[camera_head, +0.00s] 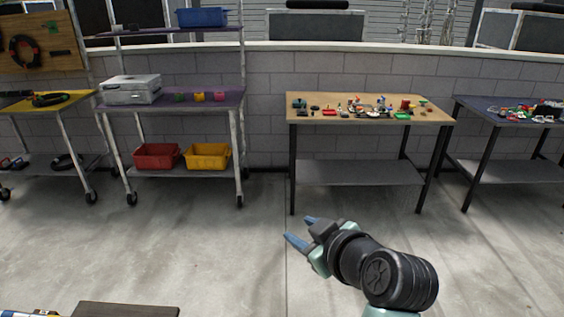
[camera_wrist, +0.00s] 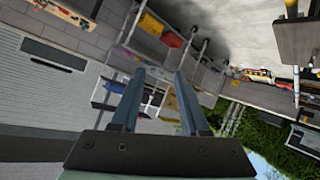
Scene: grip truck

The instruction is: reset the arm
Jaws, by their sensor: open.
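My gripper (camera_head: 297,232) is at the lower middle of the head view, held above the bare concrete floor and pointing left. Its two blue-grey fingers are spread apart with nothing between them. In the wrist view the fingers of my gripper (camera_wrist: 160,75) also show apart and empty. That view is tilted, with shelves and the wall beyond the fingertips. My dark arm links show at the lower right of the head view. My gripper touches nothing that I can see.
A wooden-topped table (camera_head: 372,118) with many small items stands against the block wall. A dark table (camera_head: 500,125) is at right. A wheeled shelf rack (camera_head: 240,140) holds a red bin (camera_head: 156,156) and a yellow bin (camera_head: 207,157). A brown surface (camera_head: 125,309) edges in at lower left. The floor between is clear.

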